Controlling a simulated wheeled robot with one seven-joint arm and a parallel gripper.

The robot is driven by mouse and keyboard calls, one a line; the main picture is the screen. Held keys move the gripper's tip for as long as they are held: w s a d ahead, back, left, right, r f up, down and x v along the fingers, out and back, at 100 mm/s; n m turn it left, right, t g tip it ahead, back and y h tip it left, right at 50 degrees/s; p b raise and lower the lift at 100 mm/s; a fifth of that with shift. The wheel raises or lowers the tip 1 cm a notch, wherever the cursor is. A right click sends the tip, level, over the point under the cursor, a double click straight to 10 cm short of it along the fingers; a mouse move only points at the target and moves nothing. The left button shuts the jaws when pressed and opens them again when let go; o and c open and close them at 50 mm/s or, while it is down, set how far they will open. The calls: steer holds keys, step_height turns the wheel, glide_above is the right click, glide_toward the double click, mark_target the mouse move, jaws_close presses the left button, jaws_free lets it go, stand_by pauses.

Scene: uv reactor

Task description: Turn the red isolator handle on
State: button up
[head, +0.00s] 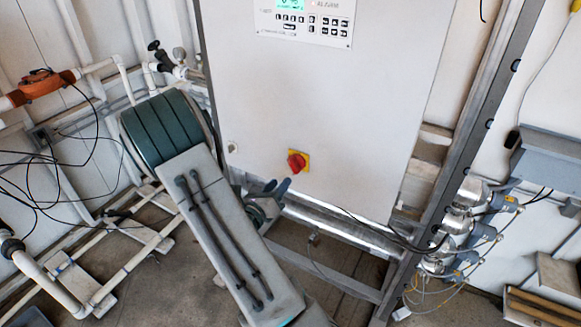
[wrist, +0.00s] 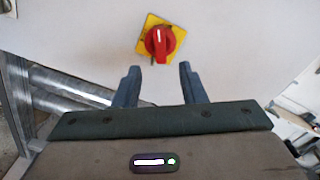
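The red isolator handle (head: 296,163) sits on a yellow square plate (head: 305,156), low on the front of a light grey cabinet (head: 335,110). In the wrist view the red handle (wrist: 160,41) is at the top middle on its yellow plate (wrist: 148,22), with a white mark on the knob pointing roughly up. My gripper (wrist: 157,70) is open, its two dark fingers apart with nothing between them. The handle appears just beyond the fingertips, between their lines, and does not look touched. In the head view my gripper (head: 277,187) is just below and left of the handle, partly hidden by my arm.
A control panel with a lit screen (head: 290,5) is at the cabinet top. White pipes (head: 135,250) and black cables are at left. A metal frame post (head: 480,120) and silver fittings (head: 465,210) stand at right. The cabinet face around the handle is clear.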

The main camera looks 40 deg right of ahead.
mark_target(293, 168)
steer(key=p+x, duration=0.1)
steer(key=x, duration=0.6)
steer(key=shift+w+d, duration=0.15)
steer(key=shift+d, duration=0.2)
jaws_close()
